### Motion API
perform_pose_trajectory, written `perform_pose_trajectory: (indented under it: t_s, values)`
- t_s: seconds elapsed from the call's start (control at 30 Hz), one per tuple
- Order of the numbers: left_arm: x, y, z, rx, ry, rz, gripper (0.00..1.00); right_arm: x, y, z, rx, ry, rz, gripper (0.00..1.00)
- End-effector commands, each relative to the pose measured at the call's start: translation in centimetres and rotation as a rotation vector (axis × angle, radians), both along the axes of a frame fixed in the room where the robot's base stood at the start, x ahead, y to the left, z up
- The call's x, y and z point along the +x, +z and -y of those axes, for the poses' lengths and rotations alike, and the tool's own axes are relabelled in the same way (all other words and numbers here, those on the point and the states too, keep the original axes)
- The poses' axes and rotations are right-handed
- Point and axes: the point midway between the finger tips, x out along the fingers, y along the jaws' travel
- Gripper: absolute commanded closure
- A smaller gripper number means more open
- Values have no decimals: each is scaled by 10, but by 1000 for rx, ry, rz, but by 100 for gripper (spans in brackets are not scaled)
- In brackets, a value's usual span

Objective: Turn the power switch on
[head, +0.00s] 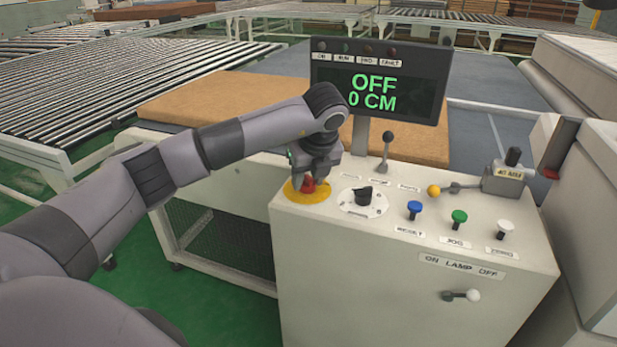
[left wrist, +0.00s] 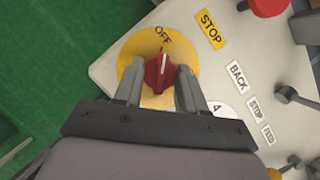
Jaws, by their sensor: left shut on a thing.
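The power switch is a red knob (head: 309,185) on a round yellow plate (head: 294,193) at the left corner of the white control console. In the left wrist view the red knob (left wrist: 160,75) sits on the yellow plate (left wrist: 189,59), its white mark pointing toward the word OFF. My left gripper (head: 314,177) reaches down over the knob. In the left wrist view my left gripper (left wrist: 160,83) has a finger on each side of the knob and is shut on it. The display (head: 378,91) reads OFF and 0 CM. My right gripper is not in view.
The console (head: 400,290) also carries a black selector (head: 362,195), blue (head: 414,208), green (head: 458,218) and white (head: 505,228) buttons, and a black-knobbed lever (head: 387,145). Behind are a brown mattress (head: 230,105) and roller conveyors (head: 110,80). A red button (left wrist: 268,6) lies near STOP.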

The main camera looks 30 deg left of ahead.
Motion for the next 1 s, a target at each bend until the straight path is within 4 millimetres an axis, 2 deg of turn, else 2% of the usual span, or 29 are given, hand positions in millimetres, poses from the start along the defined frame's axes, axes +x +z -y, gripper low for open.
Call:
perform_pose_trajectory:
  t_s: [0.5, 1.0]
  values:
    - [-2, -2, -2, -1, -415, 2, 90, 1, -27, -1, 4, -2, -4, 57]
    - [-3, 0, -5, -2, -889, 3, 90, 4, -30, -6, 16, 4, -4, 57]
